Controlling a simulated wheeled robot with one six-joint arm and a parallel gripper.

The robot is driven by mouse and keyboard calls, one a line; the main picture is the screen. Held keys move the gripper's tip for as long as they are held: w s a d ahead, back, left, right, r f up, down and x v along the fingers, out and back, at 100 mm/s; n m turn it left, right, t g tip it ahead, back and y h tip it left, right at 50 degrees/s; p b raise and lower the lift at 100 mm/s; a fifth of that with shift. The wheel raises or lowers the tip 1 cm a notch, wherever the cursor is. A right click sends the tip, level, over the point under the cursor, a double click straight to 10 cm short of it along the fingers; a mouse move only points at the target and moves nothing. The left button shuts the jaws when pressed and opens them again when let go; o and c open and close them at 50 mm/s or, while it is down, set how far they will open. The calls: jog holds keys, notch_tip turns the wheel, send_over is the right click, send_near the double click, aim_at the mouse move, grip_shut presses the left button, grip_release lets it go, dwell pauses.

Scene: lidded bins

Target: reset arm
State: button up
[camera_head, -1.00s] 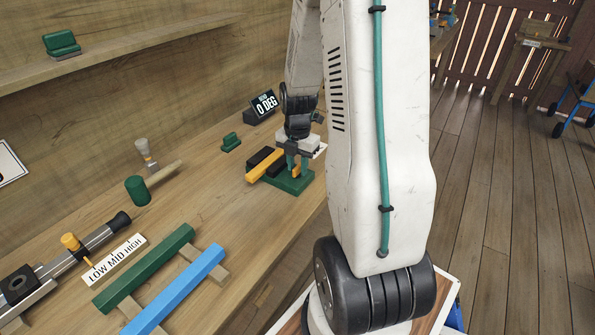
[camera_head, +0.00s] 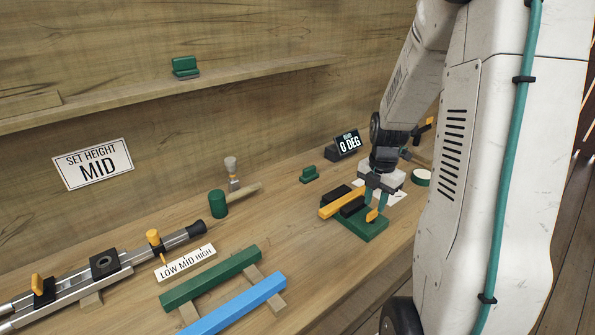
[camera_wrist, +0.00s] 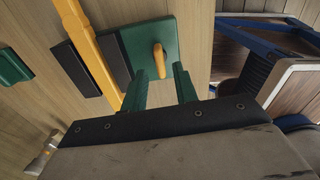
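My gripper (camera_head: 376,200) is above a green fixture plate (camera_head: 362,228) on the bench. In the wrist view its two green fingers (camera_wrist: 161,88) stand apart with nothing between them. An orange knob (camera_wrist: 158,60) on the plate shows beyond the fingertips; it also shows in the head view (camera_head: 371,215). An orange bar (camera_head: 343,204) and black blocks (camera_head: 352,206) lie by the plate. A dark display (camera_head: 348,143) behind the gripper reads 0 DEG.
A rail with an orange-knobbed slider (camera_head: 154,238) and a LOW MID HIGH label (camera_head: 187,262) is at left. Green (camera_head: 211,281) and blue (camera_head: 238,307) bars lie in front. A wall sign (camera_head: 93,164) reads SET HEIGHT MID. A shelf (camera_head: 180,88) runs above.

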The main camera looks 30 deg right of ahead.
jog(key=s+a+r+m, duration=0.4)
jog(key=a+r+m, duration=0.5)
jog(key=a+r, duration=0.5)
jog(key=s+a+r+m+t, duration=0.1)
jog(key=s+a+r+m, duration=0.3)
jog(key=s+a+m, duration=0.7)
jog(key=shift+s+r, duration=0.35)
jog(key=shift+s, duration=0.4)
jog(key=shift+s+a, duration=0.1)
jog(key=shift+a, duration=0.05)
